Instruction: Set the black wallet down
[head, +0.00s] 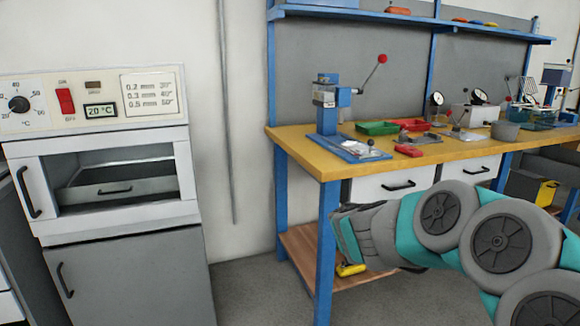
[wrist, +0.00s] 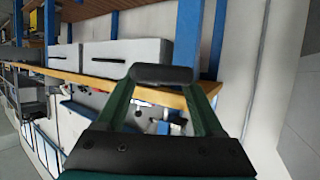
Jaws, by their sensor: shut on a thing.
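My gripper (wrist: 162,84) is shut on the black wallet (wrist: 161,73), a dark, rounded bar-like shape spanning the two green fingers in the wrist view. The wallet is held in the air and touches no surface that I can see. In the head view my arm reaches in from the lower right, its end in front of the workbench's left leg. The fingers and wallet cannot be made out there.
The workbench (head: 308,139) has a yellow top with a blue press (head: 327,105), a green tray (head: 377,128) and a red tray (head: 411,124). A lower shelf (head: 300,243) holds a yellow item (head: 350,269). An oven (head: 100,150) stands left; grey floor (head: 245,285) lies between.

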